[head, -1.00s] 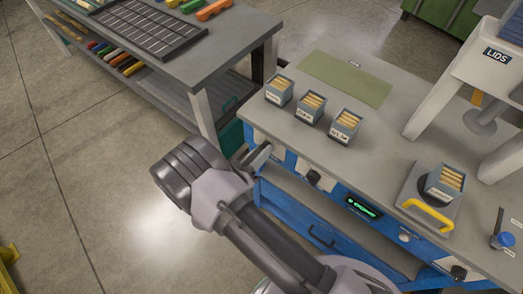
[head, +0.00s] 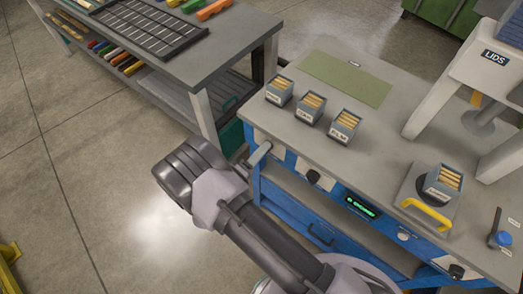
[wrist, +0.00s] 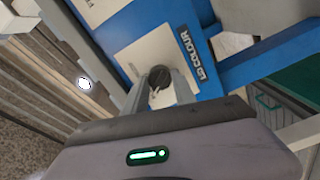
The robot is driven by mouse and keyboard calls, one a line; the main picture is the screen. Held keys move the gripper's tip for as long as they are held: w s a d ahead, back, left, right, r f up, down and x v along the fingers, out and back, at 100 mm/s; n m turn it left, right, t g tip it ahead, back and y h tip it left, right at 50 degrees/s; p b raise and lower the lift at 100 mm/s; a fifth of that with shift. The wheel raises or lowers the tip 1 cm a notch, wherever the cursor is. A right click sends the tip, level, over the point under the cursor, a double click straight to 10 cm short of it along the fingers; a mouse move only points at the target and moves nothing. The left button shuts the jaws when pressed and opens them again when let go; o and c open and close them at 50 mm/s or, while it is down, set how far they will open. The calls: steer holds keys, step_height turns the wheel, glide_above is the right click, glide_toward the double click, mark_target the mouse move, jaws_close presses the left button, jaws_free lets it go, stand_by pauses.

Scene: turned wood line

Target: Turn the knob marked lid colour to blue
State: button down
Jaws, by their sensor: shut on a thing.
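The lid colour knob (wrist: 159,76) is a dark round knob on a pale plate (wrist: 150,52) on the blue bench front, seen in the wrist view. The label "LID COLOUR" (wrist: 190,53) is beside it. My gripper (wrist: 160,91) has one finger on each side of the knob and is shut on it. Part of the knob is hidden by the fingers, and I cannot read where it points. In the head view my gripper (head: 257,156) is at the bench's left front corner, and the knob is hidden there.
Another dark knob (head: 314,177) and a green-lit display (head: 362,207) are along the bench front. Three small labelled boxes (head: 311,107) stand on the top. A plate with a yellow handle (head: 426,213) is to the right. A grey shelf table (head: 205,60) stands behind left.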

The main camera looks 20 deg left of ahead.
stand_by(0.4)
steer(key=c, duration=1)
jaws_free()
steer(key=p+v, duration=0.3)
steer(key=v, duration=1.4)
steer(key=shift+s+a, duration=0.1)
steer(key=shift+s, duration=0.1)
